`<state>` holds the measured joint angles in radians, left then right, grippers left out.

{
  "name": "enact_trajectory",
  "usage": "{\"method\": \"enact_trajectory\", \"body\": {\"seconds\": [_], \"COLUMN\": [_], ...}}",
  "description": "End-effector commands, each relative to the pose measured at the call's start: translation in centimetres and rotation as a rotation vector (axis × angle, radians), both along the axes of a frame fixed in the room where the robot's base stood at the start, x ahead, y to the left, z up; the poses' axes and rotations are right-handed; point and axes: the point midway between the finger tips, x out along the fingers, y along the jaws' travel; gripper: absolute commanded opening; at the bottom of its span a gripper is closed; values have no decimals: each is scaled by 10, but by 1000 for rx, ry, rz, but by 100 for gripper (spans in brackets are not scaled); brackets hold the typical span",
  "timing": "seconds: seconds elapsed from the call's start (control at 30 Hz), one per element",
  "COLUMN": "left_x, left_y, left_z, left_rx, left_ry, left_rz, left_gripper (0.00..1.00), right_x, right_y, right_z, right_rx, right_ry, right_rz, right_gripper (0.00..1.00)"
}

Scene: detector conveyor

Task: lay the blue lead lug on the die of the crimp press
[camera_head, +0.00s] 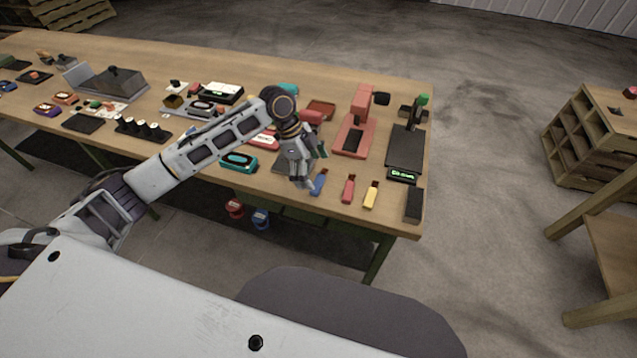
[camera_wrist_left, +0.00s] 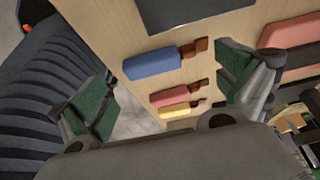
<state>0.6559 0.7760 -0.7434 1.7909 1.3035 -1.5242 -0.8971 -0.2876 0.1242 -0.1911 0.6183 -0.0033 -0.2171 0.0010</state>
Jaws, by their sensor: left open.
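The blue lead lug (camera_head: 319,183) lies near the front edge of the wooden table, right beside my left gripper's fingers. In the left wrist view the blue lug (camera_wrist_left: 152,64) lies on the wood with its copper-brown end to the right. My left gripper (camera_head: 308,178) is open and empty, and its green-padded fingers (camera_wrist_left: 160,95) stand on either side of the lugs' area in the wrist view. The red crimp press (camera_head: 355,137) stands further back to the right, with a dark inset on its base. My right gripper does not show.
A red lug (camera_head: 348,190) and a yellow lug (camera_head: 371,195) lie right of the blue one. A black device with a green display (camera_head: 403,175) and a small black block (camera_head: 414,206) stand at the right edge. A teal case (camera_head: 238,162) lies left of the gripper.

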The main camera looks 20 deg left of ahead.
Motion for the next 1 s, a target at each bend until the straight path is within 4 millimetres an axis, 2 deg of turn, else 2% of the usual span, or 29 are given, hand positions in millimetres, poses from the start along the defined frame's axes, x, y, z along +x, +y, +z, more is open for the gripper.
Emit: {"method": "enact_trajectory", "body": {"seconds": [0.2, 0.37, 0.8, 1.0], "left_x": [0, 0, 0, 0], "left_y": [-10, -12, -12, -12], "left_z": [-21, -28, -28, -28], "left_rx": [0, 1, 1, 1], "left_ry": [1, -1, -1, -1], "left_rz": [0, -1, -1, -1], "left_gripper": [100, 100, 100, 74], "right_x": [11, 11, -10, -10], "right_y": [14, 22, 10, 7], "right_z": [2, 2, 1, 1], "right_rx": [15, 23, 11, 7], "right_ry": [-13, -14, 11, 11], "right_rz": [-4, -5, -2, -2], "right_gripper": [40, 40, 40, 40]}}
